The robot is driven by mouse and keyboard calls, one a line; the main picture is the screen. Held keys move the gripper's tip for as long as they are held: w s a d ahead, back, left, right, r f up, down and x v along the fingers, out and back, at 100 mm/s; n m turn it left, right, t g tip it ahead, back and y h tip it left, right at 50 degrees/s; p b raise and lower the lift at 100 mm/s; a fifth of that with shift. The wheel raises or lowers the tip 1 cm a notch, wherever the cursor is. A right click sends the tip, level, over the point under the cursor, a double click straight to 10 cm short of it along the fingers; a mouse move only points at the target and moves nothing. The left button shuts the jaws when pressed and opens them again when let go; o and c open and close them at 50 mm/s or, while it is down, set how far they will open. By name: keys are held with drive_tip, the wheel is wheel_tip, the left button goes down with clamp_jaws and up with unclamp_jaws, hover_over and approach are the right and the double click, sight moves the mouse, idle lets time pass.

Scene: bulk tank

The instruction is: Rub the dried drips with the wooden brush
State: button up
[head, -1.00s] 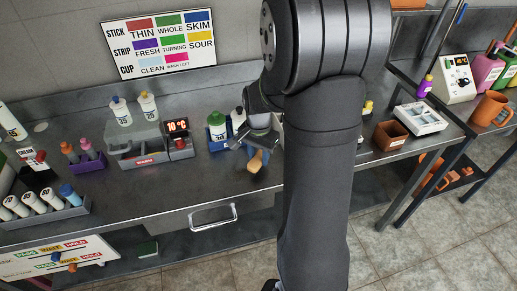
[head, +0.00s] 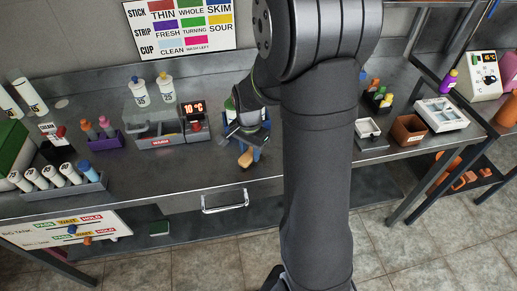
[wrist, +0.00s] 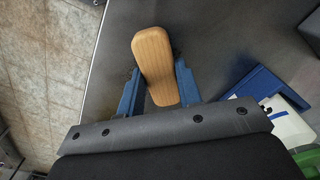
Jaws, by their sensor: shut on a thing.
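The wooden brush (wrist: 155,62) is between the two blue fingers of my gripper (wrist: 158,92) in the wrist view. Its rounded tan wooden part points away from the wrist, over the steel counter. In the head view my gripper (head: 248,150) is low over the counter near its front edge, and the brush (head: 245,159) shows as a small tan piece below it. My gripper is shut on the brush. The bristles are hidden, and I cannot tell whether the brush touches the counter. I cannot make out the dried drips.
A blue tray (wrist: 258,88) with bottles lies close at the right of the gripper in the wrist view.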

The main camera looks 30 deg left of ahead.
drive_tip(key=shift+s+a, duration=1.15)
drive_tip(key=shift+w+d, duration=3.65)
drive_tip(key=shift+d, duration=0.25)
drive_tip(key=shift+s+d, duration=0.15)
drive_tip(key=shift+s, duration=0.2)
drive_tip(key=shift+s+a, duration=3.7)
drive_tip(key=shift+a, duration=0.15)
drive_tip(key=shift+w+d, duration=3.85)
drive_tip(key=shift+d, duration=0.05)
wheel_tip(320, 180, up, 8)
drive_tip(key=shift+r, duration=0.1)
